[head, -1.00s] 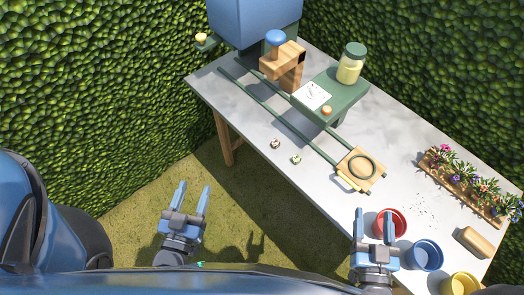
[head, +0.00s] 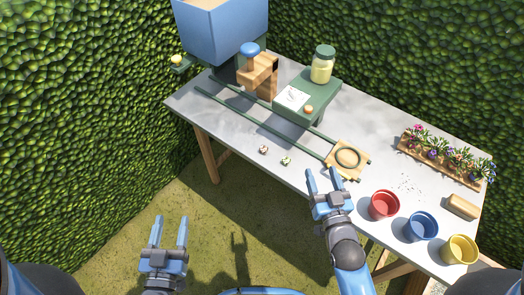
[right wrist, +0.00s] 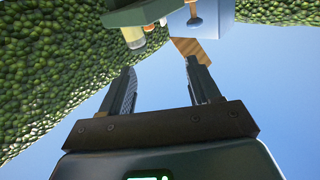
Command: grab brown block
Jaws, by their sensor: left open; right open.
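A light brown block (head: 462,207) lies on the grey table at its right end, behind the yellow pot. My right gripper (head: 323,174) is open and empty near the table's front edge, well left of the block, with the red and blue pots between them. Its two open fingers (right wrist: 158,72) also show in the right wrist view, with nothing between them; the block is not seen there. My left gripper (head: 169,222) is open and empty over the grass, in front of the table and far from the block.
Red (head: 384,204), blue (head: 421,226) and yellow (head: 459,249) pots line the table's front right. A flower planter (head: 440,169) stands behind. A wooden plate with a ring (head: 347,158) is beside my right gripper. A green stand (head: 307,98) holds a jar (head: 322,66). Hedges enclose the back.

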